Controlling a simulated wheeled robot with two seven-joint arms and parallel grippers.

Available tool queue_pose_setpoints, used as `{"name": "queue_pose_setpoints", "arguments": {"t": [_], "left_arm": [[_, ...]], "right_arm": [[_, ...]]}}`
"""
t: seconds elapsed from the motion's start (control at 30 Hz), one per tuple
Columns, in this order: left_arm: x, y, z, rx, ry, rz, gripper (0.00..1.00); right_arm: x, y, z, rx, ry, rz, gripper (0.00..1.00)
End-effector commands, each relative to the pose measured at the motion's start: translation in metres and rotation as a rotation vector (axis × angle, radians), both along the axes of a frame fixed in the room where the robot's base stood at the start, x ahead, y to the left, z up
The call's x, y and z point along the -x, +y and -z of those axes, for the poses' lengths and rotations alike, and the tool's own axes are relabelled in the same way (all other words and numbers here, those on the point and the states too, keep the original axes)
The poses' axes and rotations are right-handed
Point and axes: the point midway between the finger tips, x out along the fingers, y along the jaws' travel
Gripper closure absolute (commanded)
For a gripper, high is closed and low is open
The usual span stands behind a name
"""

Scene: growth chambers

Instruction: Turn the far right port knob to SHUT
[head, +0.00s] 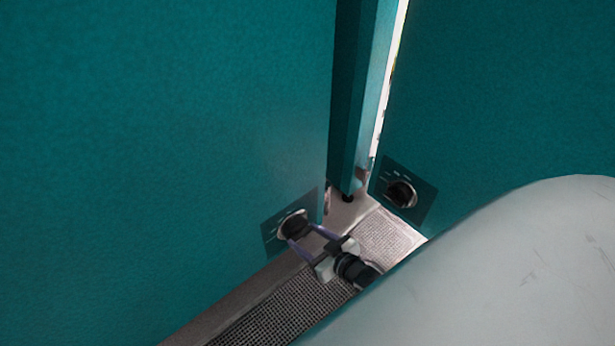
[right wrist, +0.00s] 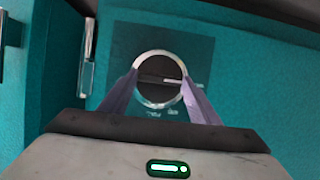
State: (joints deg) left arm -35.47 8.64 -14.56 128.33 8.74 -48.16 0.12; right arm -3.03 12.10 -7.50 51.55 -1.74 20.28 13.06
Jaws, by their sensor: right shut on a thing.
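A black round knob (head: 295,225) with a pale ring sits on a dark label plate low on the left teal panel. My right gripper (head: 297,233) is shut on this knob, one finger on each side. In the right wrist view the knob (right wrist: 158,72) shows between the two purple fingers, with a white pointer line towards the picture's right. Its plate (right wrist: 200,58) bears small marks that are too blurred to read. A second, similar knob (head: 401,194) sits on the right teal panel, apart from my gripper. My left gripper is out of view.
A teal post (head: 352,100) stands between the two panels, beside a narrow bright gap. A metal ledge with a perforated grille (head: 285,312) runs below the knobs. My own pale arm link covers the lower right of the head view.

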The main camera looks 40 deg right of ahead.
Motion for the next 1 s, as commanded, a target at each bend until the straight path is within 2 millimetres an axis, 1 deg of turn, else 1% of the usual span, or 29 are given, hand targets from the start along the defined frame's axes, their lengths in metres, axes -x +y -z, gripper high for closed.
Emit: {"name": "queue_pose_setpoints", "arguments": {"t": [0.03, 0.1, 0.13, 0.47, 0.57, 0.6, 0.83, 1.0], "left_arm": [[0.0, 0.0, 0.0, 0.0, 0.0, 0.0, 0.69], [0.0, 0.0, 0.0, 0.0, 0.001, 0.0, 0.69], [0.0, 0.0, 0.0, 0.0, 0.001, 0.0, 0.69], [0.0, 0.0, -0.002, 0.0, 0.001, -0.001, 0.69], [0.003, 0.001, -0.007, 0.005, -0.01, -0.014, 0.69], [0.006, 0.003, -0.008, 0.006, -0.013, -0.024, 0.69], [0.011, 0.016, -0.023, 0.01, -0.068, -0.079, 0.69], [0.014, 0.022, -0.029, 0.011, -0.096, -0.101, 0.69]], "right_arm": [[0.0, 0.0, 0.0, 0.005, 0.0, -0.003, 0.41], [0.0, 0.0, 0.0, 0.005, 0.0, -0.003, 0.29], [0.0, 0.0, 0.0, 0.004, 0.0, -0.003, 0.25], [0.003, 0.0, -0.002, 0.002, 0.001, -0.002, 0.25], [0.013, -0.001, -0.007, 0.002, 0.003, -0.002, 0.25], [0.018, -0.001, -0.01, 0.002, 0.003, -0.002, 0.25], [0.061, -0.005, -0.028, 0.003, 0.004, -0.001, 0.25], [0.084, -0.006, -0.037, 0.002, 0.001, -0.002, 0.25]]}}
